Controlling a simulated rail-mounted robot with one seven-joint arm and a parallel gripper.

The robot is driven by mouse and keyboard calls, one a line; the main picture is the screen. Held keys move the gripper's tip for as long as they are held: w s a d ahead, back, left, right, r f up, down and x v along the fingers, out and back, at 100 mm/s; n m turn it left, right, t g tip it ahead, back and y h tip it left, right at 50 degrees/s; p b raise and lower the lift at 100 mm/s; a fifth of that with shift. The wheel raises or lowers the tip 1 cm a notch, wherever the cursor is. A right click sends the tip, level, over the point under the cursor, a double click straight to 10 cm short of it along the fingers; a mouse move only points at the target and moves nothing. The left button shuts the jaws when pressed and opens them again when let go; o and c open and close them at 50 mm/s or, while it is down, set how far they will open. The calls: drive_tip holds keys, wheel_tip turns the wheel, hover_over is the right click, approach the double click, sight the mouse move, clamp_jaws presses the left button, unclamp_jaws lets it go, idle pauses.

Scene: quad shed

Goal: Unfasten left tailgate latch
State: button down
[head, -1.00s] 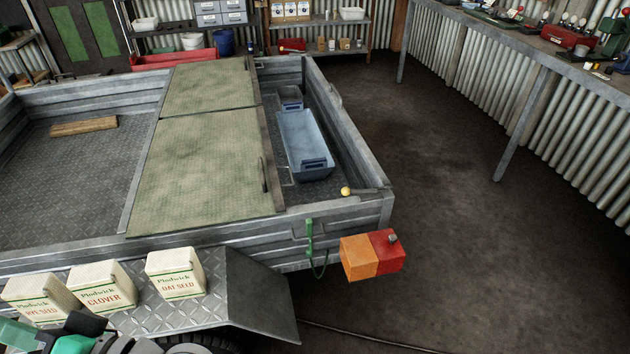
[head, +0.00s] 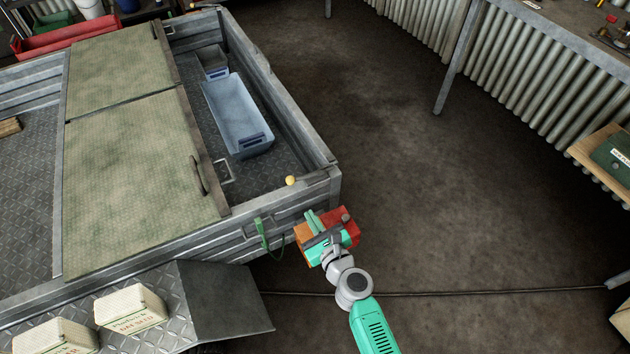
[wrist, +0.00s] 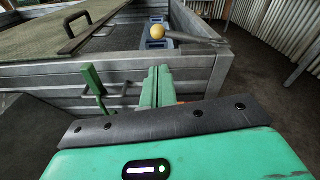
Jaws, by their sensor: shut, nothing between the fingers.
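The left tailgate latch shows as a grey lever with a yellow ball knob (head: 291,181) at the near right corner of the trailer. In the wrist view the knob (wrist: 158,31) is at the upper middle, and its lever (wrist: 195,38) runs right, roughly flat, to the corner. My gripper (head: 312,215) is outside the trailer's near side wall, above the orange and red lamp (head: 345,224), which it partly hides. In the wrist view the green fingers (wrist: 158,75) are shut together and empty, in front of the wall and apart from the knob.
A green hook with a hanging strap (head: 262,236) is on the side wall left of my gripper. A blue tub (head: 236,112) lies inside the trailer behind the knob. Seed boxes (head: 132,308) stand on the mudguard. The floor right of the trailer is clear.

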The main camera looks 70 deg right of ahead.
sight(297, 193)
drive_tip(key=shift+s+d+f, duration=0.1)
drive_tip(key=shift+s+f, duration=0.05)
drive_tip(key=shift+s, duration=0.05)
drive_tip(key=shift+w, duration=0.1)
drive_tip(key=b+x, duration=0.3)
drive_tip(key=x, duration=0.7)
drive_tip(key=shift+r+m+p, duration=0.3)
drive_tip(key=shift+r+p, duration=0.1)
drive_tip(key=shift+p, duration=0.05)
